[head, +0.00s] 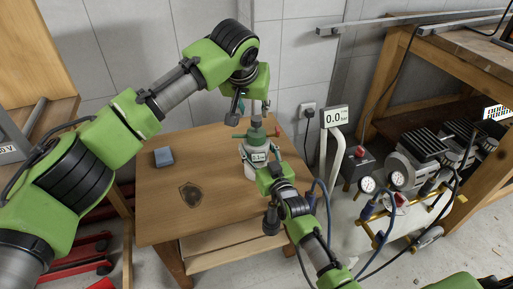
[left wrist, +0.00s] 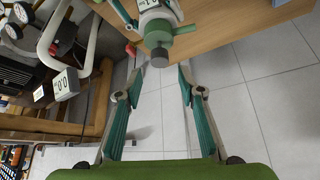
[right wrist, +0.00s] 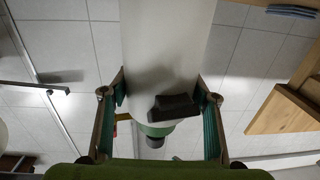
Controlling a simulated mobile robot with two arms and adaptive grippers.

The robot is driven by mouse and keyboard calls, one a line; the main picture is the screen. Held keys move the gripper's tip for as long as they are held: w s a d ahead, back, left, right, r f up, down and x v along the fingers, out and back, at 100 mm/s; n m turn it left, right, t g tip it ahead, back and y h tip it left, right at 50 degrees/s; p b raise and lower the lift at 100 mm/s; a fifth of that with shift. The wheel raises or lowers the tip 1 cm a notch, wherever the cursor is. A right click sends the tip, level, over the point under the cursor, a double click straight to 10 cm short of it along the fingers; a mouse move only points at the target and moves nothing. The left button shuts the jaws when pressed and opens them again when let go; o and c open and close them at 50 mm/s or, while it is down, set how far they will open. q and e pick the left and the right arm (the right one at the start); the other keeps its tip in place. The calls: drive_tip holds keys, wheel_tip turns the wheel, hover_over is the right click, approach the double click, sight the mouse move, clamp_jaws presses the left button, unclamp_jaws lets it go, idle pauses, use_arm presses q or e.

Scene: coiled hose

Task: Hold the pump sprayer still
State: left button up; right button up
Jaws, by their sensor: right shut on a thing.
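The pump sprayer (head: 250,170), white with a green top and a small display, stands on the wooden table (head: 160,215). My right gripper (head: 259,165) is shut on its white body; in the right wrist view the pads lie on either side of the white tank (right wrist: 165,45). Its lower part is hidden behind my right arm in the head view. My left gripper (head: 250,108) is above the sprayer's top. In the left wrist view its fingers (left wrist: 159,78) are apart and empty, with the sprayer's green top and dark knob (left wrist: 159,57) just beyond them.
A blue block (head: 164,156) lies at the table's left, near a dark mark (head: 191,194). To the right stand a white post with a 0.0 display (head: 335,117), a red-buttoned box (head: 357,164), gauges (head: 368,184) and blue hoses. The table's front left is clear.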

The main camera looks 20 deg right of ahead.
sight(256, 119)
use_arm(q)
drive_tip(key=shift+x, duration=3.4)
clamp_jaws()
